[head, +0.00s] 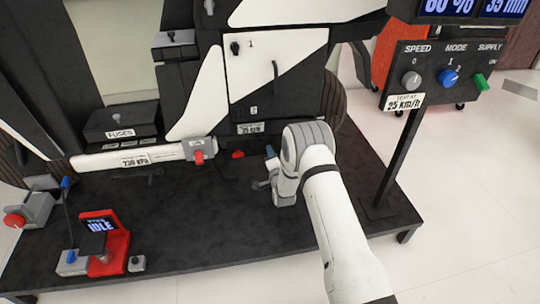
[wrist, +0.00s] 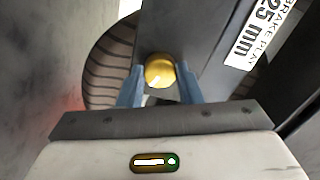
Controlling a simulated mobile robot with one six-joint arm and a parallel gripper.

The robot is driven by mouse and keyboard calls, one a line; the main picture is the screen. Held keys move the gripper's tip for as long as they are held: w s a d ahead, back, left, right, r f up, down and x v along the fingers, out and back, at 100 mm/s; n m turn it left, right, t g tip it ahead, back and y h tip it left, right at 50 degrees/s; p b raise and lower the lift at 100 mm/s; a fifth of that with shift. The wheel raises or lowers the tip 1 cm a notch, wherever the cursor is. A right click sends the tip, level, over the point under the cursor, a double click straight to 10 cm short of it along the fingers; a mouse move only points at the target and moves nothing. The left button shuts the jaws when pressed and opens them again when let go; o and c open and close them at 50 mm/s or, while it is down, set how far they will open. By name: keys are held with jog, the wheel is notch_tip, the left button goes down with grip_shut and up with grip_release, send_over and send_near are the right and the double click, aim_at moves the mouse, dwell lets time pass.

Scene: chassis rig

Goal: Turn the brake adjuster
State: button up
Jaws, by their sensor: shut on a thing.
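The brake adjuster is a round brass knob with a pale mark (wrist: 158,71), in the upper middle of the wrist view. My gripper (wrist: 160,78) has its two blue fingers on either side of the knob and is shut on it. The brake play label (wrist: 262,32) beside it reads 25 mm. In the head view my arm reaches in under the white and black chassis panel (head: 275,65). My wrist covers the knob there, and only a bit of blue finger shows.
A ribbed tyre (wrist: 108,65) is close on the left in the wrist view. On the black platform (head: 200,225) are a red tyre gauge (head: 113,240), a fuse box (head: 120,122) and a white tube (head: 135,158). A control panel (head: 435,77) on a post stands to the right.

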jog(key=shift+s+a+f+m, duration=0.15)
jog(key=shift+a+f+m, duration=0.1)
jog(key=shift+m, duration=0.05)
dwell(0.4)
jog(key=o, duration=1)
jog(key=shift+d+r, duration=0.1)
jog(key=shift+c, duration=0.2)
jog(key=p+v, duration=0.3)
jog(key=v, duration=0.4)
jog(key=shift+s+d, duration=0.2)
jog(key=shift+s, duration=0.1)
jog(key=shift+r, duration=0.2)
